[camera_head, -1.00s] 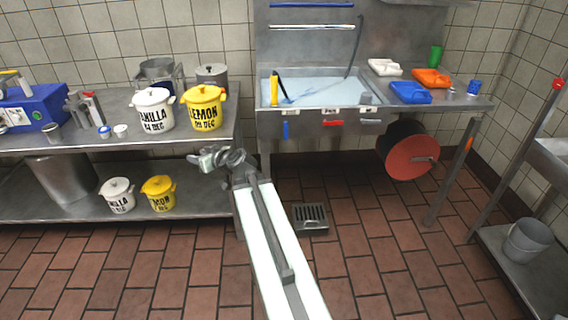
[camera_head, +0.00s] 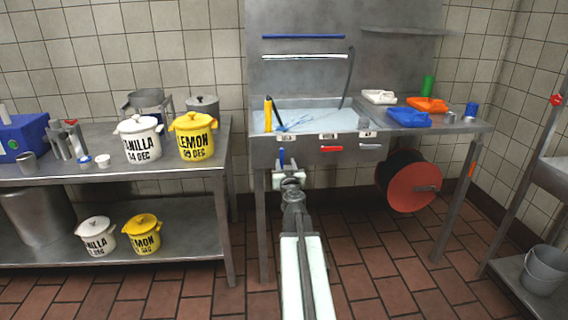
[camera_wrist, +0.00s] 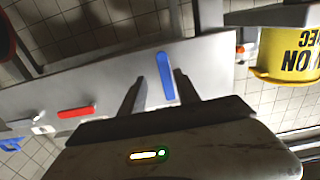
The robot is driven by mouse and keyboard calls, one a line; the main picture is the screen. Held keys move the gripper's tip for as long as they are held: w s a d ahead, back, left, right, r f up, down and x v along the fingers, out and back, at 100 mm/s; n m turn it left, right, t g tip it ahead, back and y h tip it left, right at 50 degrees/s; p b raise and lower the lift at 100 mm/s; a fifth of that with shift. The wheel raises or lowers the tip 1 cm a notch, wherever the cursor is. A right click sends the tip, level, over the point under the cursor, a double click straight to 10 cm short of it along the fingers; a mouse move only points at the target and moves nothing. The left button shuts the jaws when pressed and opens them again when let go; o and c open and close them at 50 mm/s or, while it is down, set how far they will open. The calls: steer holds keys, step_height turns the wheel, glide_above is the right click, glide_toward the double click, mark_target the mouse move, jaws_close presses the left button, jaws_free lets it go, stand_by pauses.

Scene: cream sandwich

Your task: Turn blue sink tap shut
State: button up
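The blue sink tap (camera_head: 282,156) is a short blue lever on the left of the sink's front panel. It stands roughly upright in the head view, while the red and grey levers beside it lie flat. My gripper (camera_head: 289,176) is just in front of and below it. In the wrist view the blue tap (camera_wrist: 165,76) shows between the two fingers of my gripper (camera_wrist: 159,77). The fingers are apart, with visible gaps to the lever. Whether the lever is deep between the fingers I cannot tell.
The red lever (camera_head: 331,149) and grey lever (camera_head: 370,146) are to the right on the same panel. A red hose reel (camera_head: 412,188) hangs under the sink's right side. A lemon pot (camera_head: 194,137) stands on the left table. The floor in front is clear.

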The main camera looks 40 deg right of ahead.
steer(key=shift+x, duration=0.8)
steer(key=shift+w+a, duration=0.15)
steer(key=shift+w, duration=0.25)
steer(key=shift+w+a, duration=0.25)
steer(key=shift+a, duration=0.1)
steer(key=shift+s+d, duration=0.1)
steer(key=shift+d, duration=0.05)
jaws_close()
